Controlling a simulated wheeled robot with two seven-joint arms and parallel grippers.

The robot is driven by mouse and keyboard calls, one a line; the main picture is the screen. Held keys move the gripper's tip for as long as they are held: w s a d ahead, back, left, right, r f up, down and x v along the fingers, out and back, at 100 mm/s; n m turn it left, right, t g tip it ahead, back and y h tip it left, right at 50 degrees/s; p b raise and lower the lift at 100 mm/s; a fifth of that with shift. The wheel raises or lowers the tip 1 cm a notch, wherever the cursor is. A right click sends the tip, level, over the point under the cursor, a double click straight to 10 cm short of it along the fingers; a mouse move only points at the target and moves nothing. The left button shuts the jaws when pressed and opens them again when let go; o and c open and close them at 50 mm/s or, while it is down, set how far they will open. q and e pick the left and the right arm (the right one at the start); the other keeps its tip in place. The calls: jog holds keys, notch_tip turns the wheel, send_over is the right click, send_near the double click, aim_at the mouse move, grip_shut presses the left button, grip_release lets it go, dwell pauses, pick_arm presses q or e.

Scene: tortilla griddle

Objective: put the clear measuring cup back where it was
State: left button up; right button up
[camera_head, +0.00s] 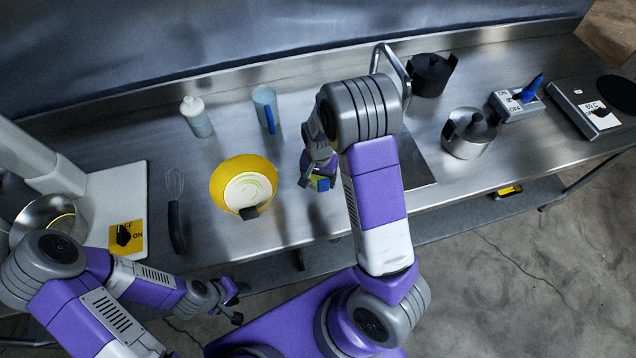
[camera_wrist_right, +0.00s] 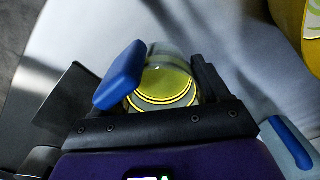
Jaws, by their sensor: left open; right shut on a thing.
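The clear measuring cup (camera_wrist_right: 165,80) has a blue handle (camera_wrist_right: 122,75) and shows yellow inside. It sits between the fingers of my right gripper (camera_wrist_right: 165,95), which is shut on it. In the head view the cup (camera_head: 321,184) is mostly hidden by my right gripper (camera_head: 312,172), right of the yellow bowl and near the counter's front. I cannot tell whether it touches the counter. My left gripper (camera_head: 232,300) is open and empty, low in front of the counter.
A yellow bowl (camera_head: 219,184) with pale contents, a light-blue pitcher (camera_head: 264,100), a white-capped bottle (camera_head: 197,117) and a whisk (camera_head: 174,205) stand or lie to the left. A sink tap (camera_head: 391,62) and pots (camera_head: 470,135) are right. Bare counter lies between bowl and pitcher.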

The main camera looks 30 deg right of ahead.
notch_tip(320, 180, down, 4)
jog(key=shift+r, duration=0.1)
jog(key=shift+w, duration=0.15)
jog(key=o, duration=1.2)
jog(key=shift+f+b, duration=0.25)
jog(key=shift+b, duration=0.05)
jog(key=shift+c, duration=0.2)
jog(key=shift+r, duration=0.1)
jog(key=shift+r, duration=0.35)
notch_tip(320, 180, up, 12)
jog(key=p, duration=0.2)
jog(key=shift+f, duration=0.25)
